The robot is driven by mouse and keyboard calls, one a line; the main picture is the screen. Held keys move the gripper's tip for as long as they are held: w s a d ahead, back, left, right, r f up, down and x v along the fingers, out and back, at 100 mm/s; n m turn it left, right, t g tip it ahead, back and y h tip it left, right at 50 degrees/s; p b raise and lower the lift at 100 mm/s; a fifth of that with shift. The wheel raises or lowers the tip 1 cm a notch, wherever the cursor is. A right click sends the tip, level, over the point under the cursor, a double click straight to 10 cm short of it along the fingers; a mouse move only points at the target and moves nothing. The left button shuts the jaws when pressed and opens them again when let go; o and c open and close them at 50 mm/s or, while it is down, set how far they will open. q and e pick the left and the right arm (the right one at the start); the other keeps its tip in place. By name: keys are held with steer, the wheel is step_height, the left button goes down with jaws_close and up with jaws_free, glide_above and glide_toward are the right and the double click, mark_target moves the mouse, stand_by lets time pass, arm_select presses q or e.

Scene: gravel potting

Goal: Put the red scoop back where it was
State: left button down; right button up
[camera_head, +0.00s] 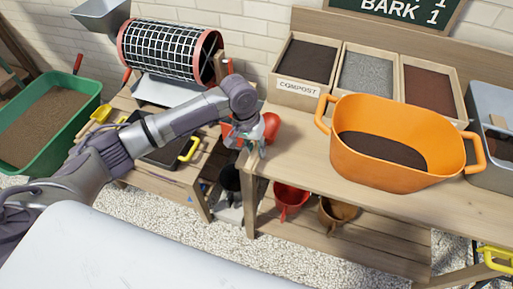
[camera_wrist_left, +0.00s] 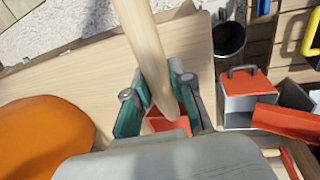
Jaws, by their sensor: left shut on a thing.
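My left gripper (camera_head: 250,146) is over the left end of the wooden bench (camera_head: 305,150). In the left wrist view its green-padded fingers (camera_wrist_left: 159,88) are closed on the pale wooden handle (camera_wrist_left: 146,42) of the red scoop. The scoop's red part (camera_wrist_left: 168,123) shows beyond the fingers, partly hidden by the gripper. In the head view the red scoop (camera_head: 270,127) shows just right of the wrist. I cannot tell whether it touches the bench. My right gripper is not in view.
An orange tub (camera_head: 350,160) with dark soil stands on the bench, before compartments of compost (camera_head: 304,60), grey gravel and brown bark. Black (camera_head: 230,178), red (camera_head: 290,197) and brown (camera_head: 337,212) vessels are below the bench top. A red-and-grey box (camera_wrist_left: 245,84) lies beside the bench.

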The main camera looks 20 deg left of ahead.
arm_select(q)
steer(key=c, duration=1.1)
jaws_free()
steer(key=shift+c, duration=0.2)
steer(key=shift+o, duration=0.7)
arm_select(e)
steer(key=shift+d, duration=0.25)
arm_select(q)
steer(key=v, duration=1.2)
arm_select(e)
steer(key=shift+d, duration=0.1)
arm_select(q)
steer(key=shift+r, duration=0.1)
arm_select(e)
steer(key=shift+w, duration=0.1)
